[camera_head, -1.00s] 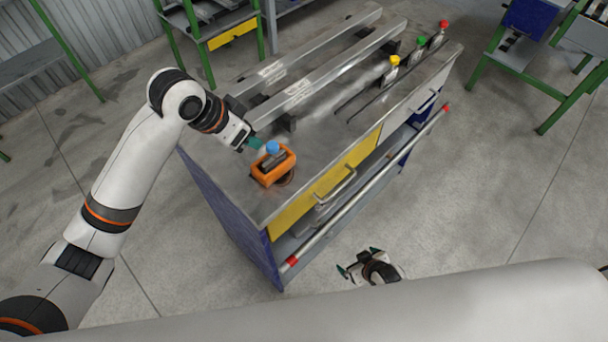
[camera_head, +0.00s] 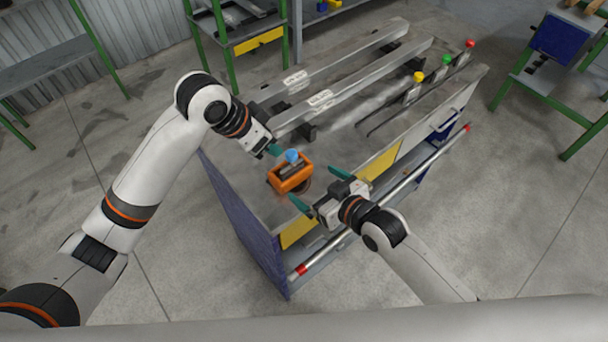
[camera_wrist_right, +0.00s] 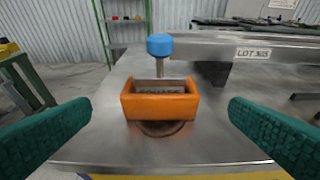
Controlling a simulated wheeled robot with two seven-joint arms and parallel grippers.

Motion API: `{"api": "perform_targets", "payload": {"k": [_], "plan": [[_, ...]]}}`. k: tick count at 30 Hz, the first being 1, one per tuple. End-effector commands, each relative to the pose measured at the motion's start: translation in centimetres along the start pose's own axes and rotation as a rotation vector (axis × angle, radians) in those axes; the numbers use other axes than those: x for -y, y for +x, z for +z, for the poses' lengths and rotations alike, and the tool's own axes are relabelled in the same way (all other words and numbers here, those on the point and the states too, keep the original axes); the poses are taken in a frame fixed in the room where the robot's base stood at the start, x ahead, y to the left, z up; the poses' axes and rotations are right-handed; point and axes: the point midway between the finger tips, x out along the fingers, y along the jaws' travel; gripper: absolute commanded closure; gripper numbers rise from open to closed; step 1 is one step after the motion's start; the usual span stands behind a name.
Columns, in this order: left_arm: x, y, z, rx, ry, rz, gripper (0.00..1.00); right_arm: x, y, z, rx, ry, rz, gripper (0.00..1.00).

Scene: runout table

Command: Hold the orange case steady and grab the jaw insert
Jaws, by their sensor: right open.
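The orange case (camera_head: 290,181) sits near the table's near left corner; it also shows, open-topped, in the right wrist view (camera_wrist_right: 160,107). A grey piece (camera_head: 292,171), which looks like the jaw insert, is inside it. A blue knob (camera_head: 292,156) on a grey stem (camera_wrist_right: 160,68) rises at the case's back; I cannot tell whether it joins the insert. My left gripper (camera_head: 276,150) is just beyond the case by the knob; its jaw opening and any contact are unclear. My right gripper (camera_head: 320,189) is open and empty, its fingers (camera_wrist_right: 160,130) either side of the case, short of it.
Two long metal rails (camera_head: 340,95) lie along the table (camera_head: 240,185). Yellow-, green- and red-topped pieces (camera_head: 419,77) stand at the far right. A dark round patch (camera_wrist_right: 160,128) lies before the case. A handrail (camera_head: 390,205) runs along the front.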

Motion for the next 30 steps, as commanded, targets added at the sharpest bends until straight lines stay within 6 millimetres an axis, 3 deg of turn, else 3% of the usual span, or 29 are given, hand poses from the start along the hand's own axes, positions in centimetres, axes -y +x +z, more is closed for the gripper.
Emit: {"api": "perform_targets", "payload": {"k": [9,15,21,30], "plan": [[0.0,0.0,0.0,0.0,0.0,0.0,0.64,0.0,6.1,0.1,0.001,0.001,-0.001,0.0],[0.0,0.0,0.0,0.0,0.0,0.0,0.64,0.0,9.1,0.0,0.0,0.0,-0.001,0.0],[0.0,0.0,0.0,0.0,0.0,0.0,0.64,0.0,10.5,0.0,-0.001,-0.001,-0.001,0.0],[0.0,0.0,0.0,0.0,0.0,0.0,0.64,0.0,10.7,-0.1,-0.001,0.0,-0.001,0.0]]}}
